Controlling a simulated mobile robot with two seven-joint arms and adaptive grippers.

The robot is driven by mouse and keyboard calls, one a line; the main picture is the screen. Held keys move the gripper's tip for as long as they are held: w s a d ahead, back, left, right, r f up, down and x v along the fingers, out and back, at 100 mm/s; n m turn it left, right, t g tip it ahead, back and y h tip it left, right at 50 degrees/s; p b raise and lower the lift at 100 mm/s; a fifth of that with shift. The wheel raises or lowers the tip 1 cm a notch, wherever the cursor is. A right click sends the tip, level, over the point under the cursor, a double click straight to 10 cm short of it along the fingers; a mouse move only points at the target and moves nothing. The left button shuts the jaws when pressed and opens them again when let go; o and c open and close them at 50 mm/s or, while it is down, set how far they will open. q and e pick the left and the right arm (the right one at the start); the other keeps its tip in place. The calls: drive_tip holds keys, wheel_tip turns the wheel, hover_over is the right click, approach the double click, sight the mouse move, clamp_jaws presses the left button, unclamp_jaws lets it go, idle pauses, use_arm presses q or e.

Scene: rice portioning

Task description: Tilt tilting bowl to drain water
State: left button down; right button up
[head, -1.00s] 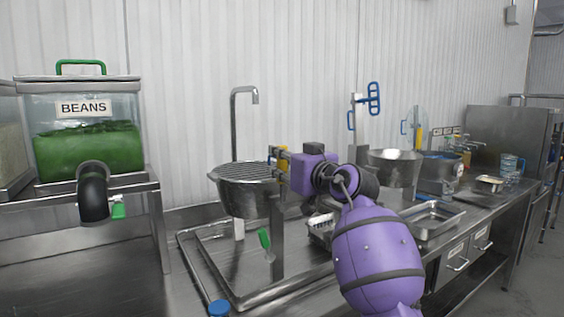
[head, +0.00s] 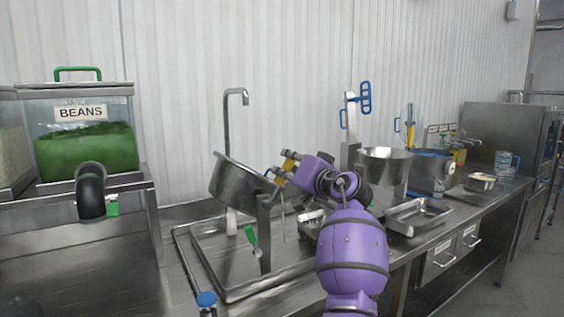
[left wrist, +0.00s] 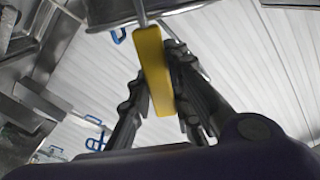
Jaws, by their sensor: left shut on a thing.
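The metal tilting bowl (head: 235,188) hangs on its stand (head: 264,235) over the sink (head: 205,268). It is tilted, with its rim lower on the right and higher on the left. My left gripper (head: 284,168) is at the bowl's low right side, shut on the bowl's yellow handle (head: 291,161). In the left wrist view the yellow handle (left wrist: 153,72) lies between the two dark fingers of the gripper (left wrist: 160,95). The bowl's inside is mostly hidden and I cannot make out water in it. My right gripper is not in view.
A faucet (head: 227,130) stands behind the bowl. A beans dispenser (head: 85,150) is at the left. A metal pot (head: 386,165) and a shallow tray (head: 420,214) stand right of my arm. A green-handled valve (head: 251,235) is below the bowl.

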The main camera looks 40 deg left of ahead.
use_arm(q)
drive_tip(key=w+d+f+m+p, duration=0.1)
drive_tip(key=w+f+m, duration=0.4)
drive_tip(key=f+m, duration=0.6)
drive_tip(key=shift+d+f+m+p, duration=0.4)
drive_tip(key=shift+d+m, duration=0.15)
drive_tip(key=shift+m, duration=0.55)
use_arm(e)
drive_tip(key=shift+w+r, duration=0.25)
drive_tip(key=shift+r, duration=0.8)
use_arm(q)
drive_tip(key=c, duration=1.6)
unclamp_jaws()
drive_tip(key=shift+w, duration=0.1)
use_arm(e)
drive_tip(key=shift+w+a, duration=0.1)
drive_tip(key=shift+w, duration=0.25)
use_arm(q)
drive_tip(key=v, duration=1.2)
drive_tip(key=shift+f, duration=0.1)
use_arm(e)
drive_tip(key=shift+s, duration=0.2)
